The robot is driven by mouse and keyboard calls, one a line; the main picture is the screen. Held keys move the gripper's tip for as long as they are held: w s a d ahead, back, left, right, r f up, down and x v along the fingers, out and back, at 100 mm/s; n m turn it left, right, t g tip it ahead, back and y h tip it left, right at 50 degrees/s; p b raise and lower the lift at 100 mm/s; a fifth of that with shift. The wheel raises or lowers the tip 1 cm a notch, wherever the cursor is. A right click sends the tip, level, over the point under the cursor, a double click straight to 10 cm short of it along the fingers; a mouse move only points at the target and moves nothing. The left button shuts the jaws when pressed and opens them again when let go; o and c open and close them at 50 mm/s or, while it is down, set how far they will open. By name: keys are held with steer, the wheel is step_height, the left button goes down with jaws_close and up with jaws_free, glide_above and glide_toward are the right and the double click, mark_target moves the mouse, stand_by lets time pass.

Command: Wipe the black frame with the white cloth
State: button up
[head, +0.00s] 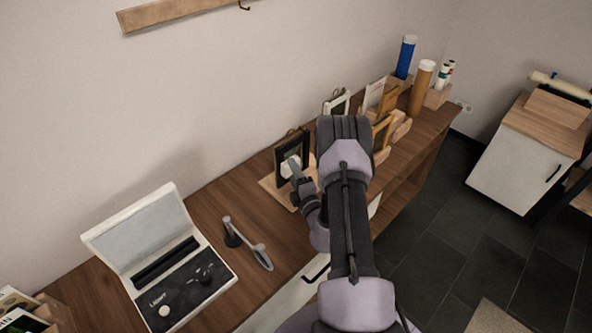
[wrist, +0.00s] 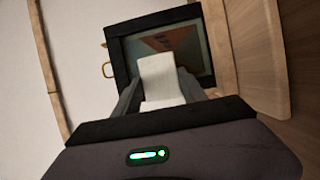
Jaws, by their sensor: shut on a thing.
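The black frame (head: 293,150) stands upright on a light wooden base on the brown table, left of my arm in the head view. In the wrist view the black frame (wrist: 206,48) fills the upper middle, with a picture in orange and grey tones inside it. My gripper (head: 297,177) is shut on the white cloth (wrist: 162,80), which sticks out ahead of the fingertips. The cloth (head: 290,166) is in front of the frame's face and overlaps its lower part. I cannot tell whether it touches the frame.
An open white case (head: 136,225) and a grey tool (head: 250,243) lie on the table (head: 212,205) to the left. More frames (head: 374,92), an orange cylinder (head: 421,88) and a blue cylinder (head: 405,58) stand further back. The wall is close behind the frame.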

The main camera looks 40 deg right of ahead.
steer(key=s, duration=0.6)
steer(key=shift+d+b, duration=0.25)
steer(key=shift+b, duration=0.1)
steer(key=s, duration=0.3)
steer(key=shift+d, duration=0.15)
